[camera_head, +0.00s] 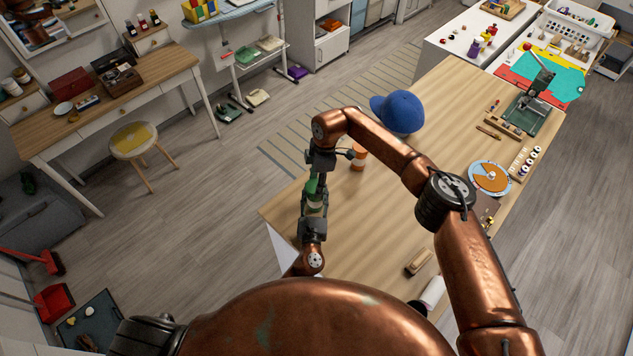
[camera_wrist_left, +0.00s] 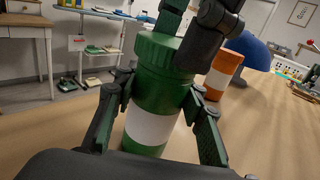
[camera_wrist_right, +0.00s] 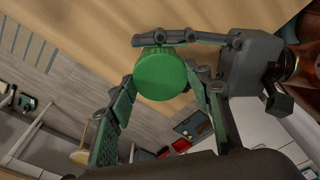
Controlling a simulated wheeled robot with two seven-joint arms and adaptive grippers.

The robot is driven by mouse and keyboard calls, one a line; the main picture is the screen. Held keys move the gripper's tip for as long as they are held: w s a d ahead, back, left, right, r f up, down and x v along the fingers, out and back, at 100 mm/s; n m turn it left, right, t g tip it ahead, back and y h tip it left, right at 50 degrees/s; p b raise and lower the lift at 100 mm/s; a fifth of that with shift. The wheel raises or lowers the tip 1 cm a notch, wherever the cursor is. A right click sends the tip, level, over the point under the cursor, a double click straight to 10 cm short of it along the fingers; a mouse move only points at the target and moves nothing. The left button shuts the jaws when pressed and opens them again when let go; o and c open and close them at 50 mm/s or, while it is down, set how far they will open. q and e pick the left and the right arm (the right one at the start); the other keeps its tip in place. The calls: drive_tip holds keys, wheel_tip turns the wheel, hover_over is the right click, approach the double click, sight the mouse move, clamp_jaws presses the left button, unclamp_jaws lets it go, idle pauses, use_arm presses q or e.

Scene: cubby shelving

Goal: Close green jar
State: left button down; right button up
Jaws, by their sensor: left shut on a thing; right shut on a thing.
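The green jar (camera_wrist_left: 150,125) stands upright on the wooden table, with a white label around its body. Its ribbed green lid (camera_wrist_left: 160,52) sits on top; I cannot tell how tightly. In the head view the jar (camera_head: 314,200) is mostly hidden by my grippers. My left gripper (camera_wrist_left: 160,105) is shut on the jar body, one finger on each side. My right gripper (camera_wrist_right: 160,85) comes from above and is shut on the lid, whose round top faces the right wrist camera. In the head view, my right gripper (camera_head: 315,185) is above my left gripper (camera_head: 313,213).
An orange jar (camera_head: 358,158) with a white label stands close behind the green jar, near my right arm. A blue cap (camera_head: 402,112) lies farther back. A wooden block (camera_head: 418,262) and a round orange disc (camera_head: 490,178) lie to the right. The table's left edge is near.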

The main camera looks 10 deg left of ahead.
drive_tip(key=shift+f, duration=0.6)
idle(0.3)
drive_tip(key=m, duration=0.5)
drive_tip(key=shift+t, duration=0.3)
drive_tip(key=m, duration=0.4)
drive_tip(key=shift+s+m+t, duration=0.1)
drive_tip(key=shift+m+t, duration=0.2)
drive_tip(key=shift+m, duration=0.1)
drive_tip(key=o, duration=0.8)
drive_tip(key=shift+r, duration=0.15)
drive_tip(key=shift+r, duration=2.15)
